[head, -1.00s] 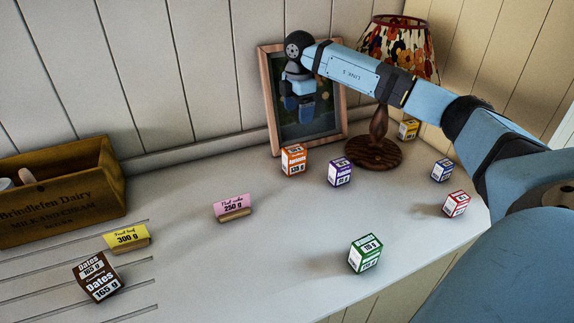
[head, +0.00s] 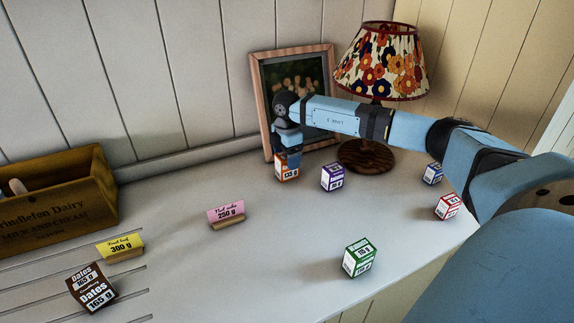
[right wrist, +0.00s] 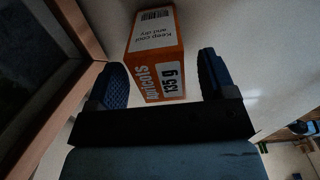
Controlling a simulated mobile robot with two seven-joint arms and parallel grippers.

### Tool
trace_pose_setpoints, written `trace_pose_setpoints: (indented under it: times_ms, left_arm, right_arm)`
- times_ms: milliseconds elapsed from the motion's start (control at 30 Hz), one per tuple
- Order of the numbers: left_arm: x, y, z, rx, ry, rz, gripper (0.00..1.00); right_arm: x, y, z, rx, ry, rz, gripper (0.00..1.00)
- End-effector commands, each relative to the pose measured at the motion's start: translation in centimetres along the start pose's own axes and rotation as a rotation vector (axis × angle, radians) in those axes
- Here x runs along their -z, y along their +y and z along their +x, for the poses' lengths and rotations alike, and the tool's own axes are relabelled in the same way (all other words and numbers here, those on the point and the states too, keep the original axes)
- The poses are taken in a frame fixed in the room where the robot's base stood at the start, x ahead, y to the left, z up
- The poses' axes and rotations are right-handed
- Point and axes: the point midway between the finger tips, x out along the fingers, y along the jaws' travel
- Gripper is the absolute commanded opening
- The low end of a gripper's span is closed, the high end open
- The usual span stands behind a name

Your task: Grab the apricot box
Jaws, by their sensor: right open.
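The apricot box (head: 288,173) is a small orange and white carton on the counter, in front of the framed picture. In the right wrist view the apricot box (right wrist: 157,60) shows "Apricots" and "135 g" and lies between my two open fingers, with a gap on each side. My right gripper (head: 287,155) comes down over the top of the box in the head view and hides part of it. In the right wrist view the right gripper (right wrist: 160,85) is open and holds nothing. My left gripper is not in view.
A picture frame (head: 258,100) stands close behind the box, and a lamp (head: 380,65) stands to its right. A purple box (head: 332,176) is close on the right. Blue (head: 432,174), red (head: 447,207) and green (head: 359,258) boxes stand farther off. A wooden crate (head: 60,205) is at left.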

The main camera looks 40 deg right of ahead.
Motion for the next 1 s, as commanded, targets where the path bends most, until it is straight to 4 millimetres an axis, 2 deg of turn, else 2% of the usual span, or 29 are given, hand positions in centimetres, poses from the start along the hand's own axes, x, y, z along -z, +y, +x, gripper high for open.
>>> trace_pose_setpoints:
  times_ms: [100, 267, 500, 533, 833, 1000]
  left_arm:
    - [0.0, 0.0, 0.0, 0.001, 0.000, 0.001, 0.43]
    - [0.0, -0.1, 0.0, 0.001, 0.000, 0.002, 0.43]
    - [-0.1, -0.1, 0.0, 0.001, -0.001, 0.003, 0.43]
    - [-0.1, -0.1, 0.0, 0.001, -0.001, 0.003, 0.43]
    - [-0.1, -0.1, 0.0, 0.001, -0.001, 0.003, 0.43]
    - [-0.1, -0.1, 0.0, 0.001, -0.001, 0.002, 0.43]
  right_arm:
    - [-0.1, 0.0, 0.7, 0.001, -0.001, 0.000, 0.77]
    - [-0.1, 0.0, 0.7, 0.000, -0.001, 0.000, 0.77]
    - [-0.1, 0.0, 0.7, 0.000, -0.001, 0.000, 0.21]
    - [-0.1, 0.0, 0.7, 0.000, -0.001, 0.000, 0.18]
    - [-0.1, 0.0, 0.4, -0.001, 0.000, 0.000, 0.18]
    - [0.0, 0.1, -0.9, -0.003, 0.000, 0.000, 0.18]
